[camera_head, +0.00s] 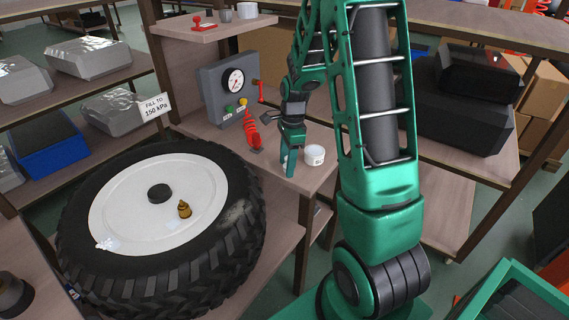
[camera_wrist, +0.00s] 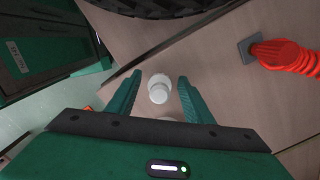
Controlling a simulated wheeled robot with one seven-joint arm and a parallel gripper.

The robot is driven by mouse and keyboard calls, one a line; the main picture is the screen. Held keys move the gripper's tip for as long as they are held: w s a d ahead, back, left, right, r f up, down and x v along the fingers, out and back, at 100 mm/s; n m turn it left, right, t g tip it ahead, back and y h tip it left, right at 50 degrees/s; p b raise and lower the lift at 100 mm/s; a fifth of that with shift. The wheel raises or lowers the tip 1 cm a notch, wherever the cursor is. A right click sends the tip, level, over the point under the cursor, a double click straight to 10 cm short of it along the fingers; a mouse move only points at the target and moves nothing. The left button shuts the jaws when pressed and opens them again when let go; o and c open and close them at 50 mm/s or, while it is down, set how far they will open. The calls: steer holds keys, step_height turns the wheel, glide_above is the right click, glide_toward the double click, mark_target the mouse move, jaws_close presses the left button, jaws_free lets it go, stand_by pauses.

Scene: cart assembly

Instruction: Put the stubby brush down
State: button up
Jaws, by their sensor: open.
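My gripper (camera_head: 289,162) is open and low over the wooden bench, left of a small white round pot (camera_head: 314,155). In the wrist view a small white round thing with a narrower top (camera_wrist: 159,92) stands between the spread fingers, with gaps on both sides. It looks like the stubby brush seen from above, seemingly upright on the bench, but I cannot be sure. In the head view only a pale bit of it shows beside the green fingers.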

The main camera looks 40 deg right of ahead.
steer(key=r, duration=0.7)
steer(key=d+r, duration=0.1)
steer(key=r, duration=0.3)
steer(key=shift+s+r, duration=0.1)
steer(key=s+a+r+n, duration=0.2)
steer(key=s+n, duration=0.5)
steer(key=s, duration=0.7)
steer(key=s+a+r+n, duration=0.1)
steer(key=s+r+n, duration=0.1)
steer(key=s+n, duration=0.6)
steer(key=s, duration=0.6)
steer(key=shift+s+a+r+h, duration=0.15)
steer(key=shift+s+a+h, duration=0.1)
steer(key=shift+a+h, duration=0.15)
steer(key=shift+d+g, duration=0.1)
steer(key=shift+g, duration=0.2)
steer(key=shift+w+f, duration=0.25)
steer(key=shift+w, duration=0.4)
